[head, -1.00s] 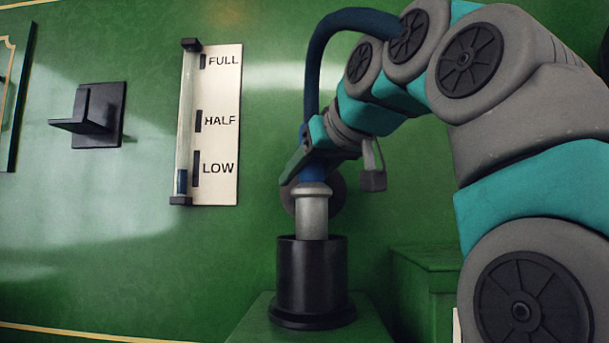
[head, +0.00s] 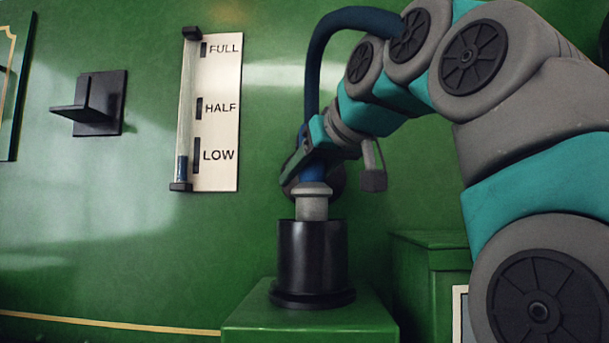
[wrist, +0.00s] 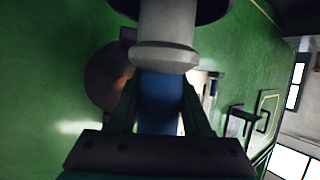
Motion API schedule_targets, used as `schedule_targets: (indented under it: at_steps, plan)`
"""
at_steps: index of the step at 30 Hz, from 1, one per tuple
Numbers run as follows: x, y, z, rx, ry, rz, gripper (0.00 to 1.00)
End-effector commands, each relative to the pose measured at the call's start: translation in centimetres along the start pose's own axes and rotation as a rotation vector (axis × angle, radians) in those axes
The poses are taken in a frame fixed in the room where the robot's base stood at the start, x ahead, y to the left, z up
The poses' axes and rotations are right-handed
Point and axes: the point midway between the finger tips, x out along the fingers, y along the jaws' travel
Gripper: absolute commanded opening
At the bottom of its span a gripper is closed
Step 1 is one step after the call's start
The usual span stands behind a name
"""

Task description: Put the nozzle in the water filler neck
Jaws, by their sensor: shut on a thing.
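The grey nozzle (head: 312,205) hangs upright with its lower end inside the black water filler neck (head: 313,255). The neck stands on a green box. My gripper (head: 312,168) is shut on the blue part of the nozzle, just above its grey collar. In the wrist view the gripper (wrist: 160,110) has a finger on each side of the blue part, and the grey nozzle (wrist: 167,25) points up to the dark filler neck (wrist: 215,8). The nozzle's tip is hidden inside the neck. A blue hose (head: 316,75) rises from the nozzle and loops over to my arm.
A gauge (head: 212,112) marked FULL, HALF and LOW is on the green wall, with blue only near LOW. A black bracket (head: 95,105) sticks out farther left. A green box (head: 430,270) stands right of the neck.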

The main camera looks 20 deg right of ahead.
Motion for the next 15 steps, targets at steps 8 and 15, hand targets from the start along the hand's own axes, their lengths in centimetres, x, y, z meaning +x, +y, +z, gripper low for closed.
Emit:
schedule_targets:
  at_steps: [8, 15]
  plan:
    - [0.2, 0.0, 0.7, 0.0, 0.003, 0.0, 0.0]
    - [0.5, 0.0, 1.2, 0.0, 0.003, 0.0, 0.0]
